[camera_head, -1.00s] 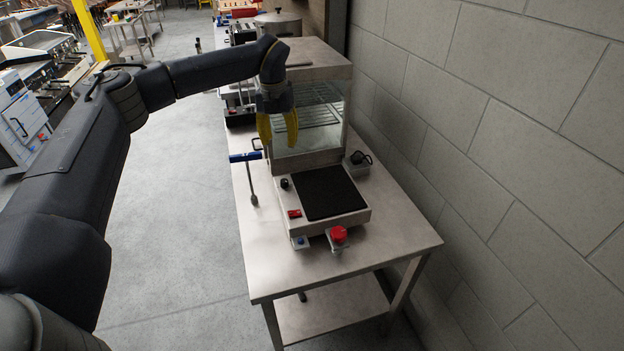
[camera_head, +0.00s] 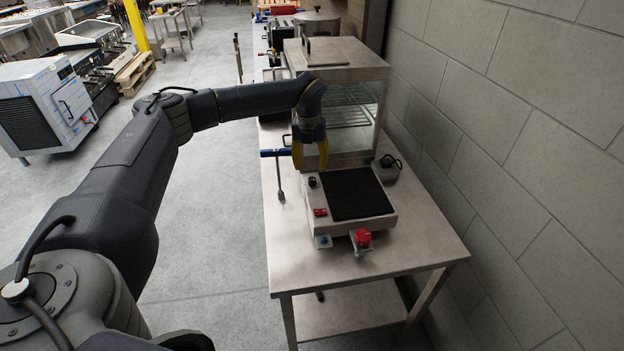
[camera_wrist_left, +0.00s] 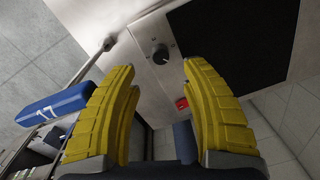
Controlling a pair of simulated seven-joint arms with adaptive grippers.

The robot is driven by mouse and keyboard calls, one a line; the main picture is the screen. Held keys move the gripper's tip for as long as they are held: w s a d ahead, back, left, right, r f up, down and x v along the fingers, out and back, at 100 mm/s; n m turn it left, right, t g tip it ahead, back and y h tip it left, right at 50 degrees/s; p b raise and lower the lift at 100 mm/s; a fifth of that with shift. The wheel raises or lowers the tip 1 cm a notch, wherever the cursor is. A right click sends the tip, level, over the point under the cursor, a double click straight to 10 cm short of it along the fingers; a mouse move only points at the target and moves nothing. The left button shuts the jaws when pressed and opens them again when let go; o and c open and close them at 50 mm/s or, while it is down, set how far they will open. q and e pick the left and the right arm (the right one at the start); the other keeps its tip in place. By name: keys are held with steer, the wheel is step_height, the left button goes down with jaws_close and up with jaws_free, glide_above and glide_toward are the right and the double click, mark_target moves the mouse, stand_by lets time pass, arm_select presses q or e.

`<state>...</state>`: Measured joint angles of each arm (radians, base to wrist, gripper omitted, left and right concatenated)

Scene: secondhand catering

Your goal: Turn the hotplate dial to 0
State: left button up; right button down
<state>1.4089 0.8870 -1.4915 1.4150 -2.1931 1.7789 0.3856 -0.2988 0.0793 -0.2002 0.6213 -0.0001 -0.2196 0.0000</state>
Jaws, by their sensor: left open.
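The hotplate (camera_head: 393,219) is a pale metal box with a black square top plate (camera_head: 356,193), standing on a steel table. Its black dial (camera_head: 312,182) sits on the strip left of the plate, above a red switch (camera_head: 320,212). In the left wrist view the dial (camera_wrist_left: 160,55) shows from above with a light pointer mark, ahead of and between the fingertips; its exact setting is too small to read. My left gripper (camera_head: 310,168) has yellow fingers and is open and empty, above and just behind the dial, apart from it. My right gripper is not in view.
A glass-sided cabinet (camera_head: 343,62) stands directly behind the hotplate. A blue-handled tool (camera_head: 280,178) lies left of it. A red knob (camera_head: 362,237) and a blue button (camera_head: 323,241) are at the front. A block wall (camera_head: 520,110) bounds the right side.

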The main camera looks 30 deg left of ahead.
mark_target(312, 179)
arm_select(q)
steer(key=shift+d+f, duration=0.15)
steer(key=shift+f, duration=3.1)
steer(key=shift+c, duration=0.4)
jaws_close()
